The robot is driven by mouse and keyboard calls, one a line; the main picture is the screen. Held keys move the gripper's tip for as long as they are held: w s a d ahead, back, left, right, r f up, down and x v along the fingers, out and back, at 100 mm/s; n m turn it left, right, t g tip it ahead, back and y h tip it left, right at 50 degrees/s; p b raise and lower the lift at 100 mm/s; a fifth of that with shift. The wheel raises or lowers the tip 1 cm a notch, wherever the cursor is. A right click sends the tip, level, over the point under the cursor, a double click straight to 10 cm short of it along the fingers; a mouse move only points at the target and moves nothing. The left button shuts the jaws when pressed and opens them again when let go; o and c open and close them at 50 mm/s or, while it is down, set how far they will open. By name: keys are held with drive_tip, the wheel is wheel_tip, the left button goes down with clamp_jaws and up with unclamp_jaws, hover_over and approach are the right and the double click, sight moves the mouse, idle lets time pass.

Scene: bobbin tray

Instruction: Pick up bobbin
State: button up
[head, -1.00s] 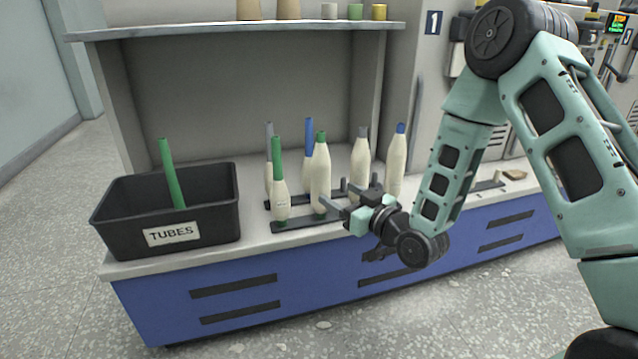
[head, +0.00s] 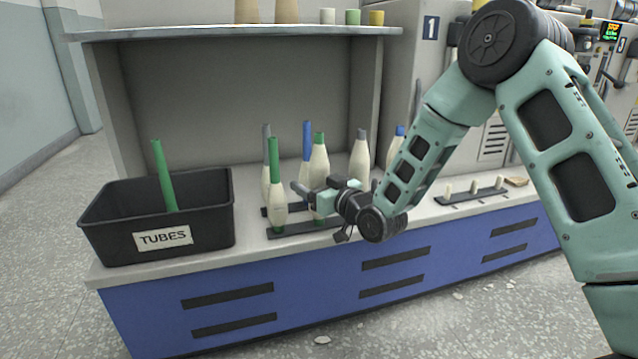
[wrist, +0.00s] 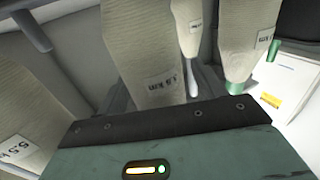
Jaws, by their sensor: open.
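Several cream wound bobbins stand upright on dark peg racks on the bench. The front-left bobbin (head: 278,208) has a tall green tube. Just right of it stands a fuller bobbin with a green top (head: 319,158); my gripper hides part of its lower body. Behind are a grey-topped one (head: 266,182) and a blue-topped one (head: 307,142); another grey-topped one (head: 359,160) stands to the right. My gripper (head: 311,188) is open and low beside the fuller green-topped bobbin. In the wrist view, a large bobbin (wrist: 148,45) rises just ahead of the palm; contact cannot be told.
A black bin labelled TUBES (head: 205,235) with a green tube (head: 164,178) in it stands at the left. A shelf (head: 220,33) overhangs the bobbins. A blue-topped bobbin (head: 399,131) is partly behind my arm. The bench's front edge is clear.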

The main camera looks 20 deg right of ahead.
drive_tip(key=c, duration=1.1)
drive_tip(key=shift+r, duration=0.15)
